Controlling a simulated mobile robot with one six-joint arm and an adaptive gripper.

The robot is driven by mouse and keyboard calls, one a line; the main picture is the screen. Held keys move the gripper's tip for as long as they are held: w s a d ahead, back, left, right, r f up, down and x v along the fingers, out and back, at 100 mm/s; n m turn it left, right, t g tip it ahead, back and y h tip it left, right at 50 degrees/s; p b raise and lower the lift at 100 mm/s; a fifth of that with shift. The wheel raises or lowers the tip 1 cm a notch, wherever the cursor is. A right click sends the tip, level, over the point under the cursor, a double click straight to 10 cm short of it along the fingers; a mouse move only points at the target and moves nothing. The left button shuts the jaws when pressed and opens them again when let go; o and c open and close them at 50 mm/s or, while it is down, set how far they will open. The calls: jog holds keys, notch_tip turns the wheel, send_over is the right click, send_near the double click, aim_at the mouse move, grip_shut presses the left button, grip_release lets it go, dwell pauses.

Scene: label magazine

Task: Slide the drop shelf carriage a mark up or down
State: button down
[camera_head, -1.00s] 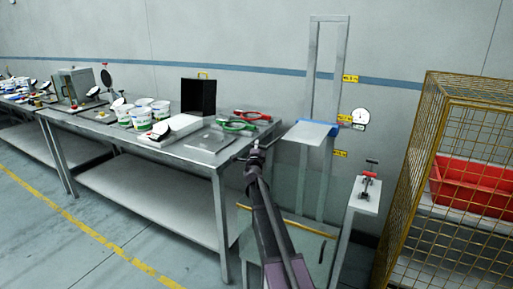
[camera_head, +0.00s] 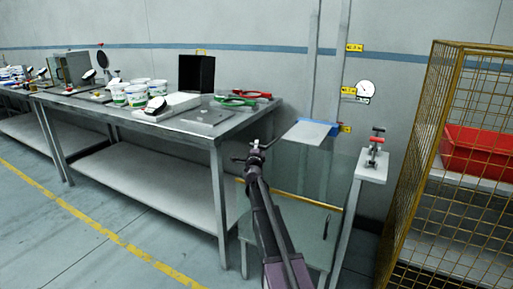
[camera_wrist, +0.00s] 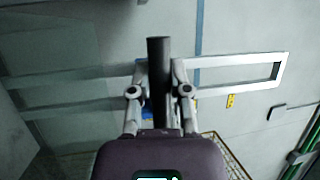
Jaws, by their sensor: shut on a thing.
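The drop shelf carriage (camera_head: 305,131) is a pale flat plate with a blue rear edge, on a tall metal frame (camera_head: 314,55) against the wall. Its blue edge is level with the lowest of three yellow labels (camera_head: 345,129). My gripper (camera_head: 257,152) is in front and left of the plate, shut on a dark bar handle. In the wrist view the dark handle (camera_wrist: 158,80) stands between the two fingers. Whether the handle joins the plate is hard to see. The frame also shows in the wrist view (camera_wrist: 245,72), with a yellow label beside it.
A metal workbench (camera_head: 150,118) with tubs and tools stands at the left. A round dial (camera_head: 365,90) hangs beside the frame. A post with a red clamp (camera_head: 375,150) and a yellow mesh cage (camera_head: 440,110) stand right.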

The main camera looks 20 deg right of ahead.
jog(key=shift+f+b, duration=1)
jog(key=shift+f, duration=0.5)
jog(key=c, duration=0.6)
grip_release()
jog(key=shift+o, duration=0.2)
jog(key=shift+r, duration=0.15)
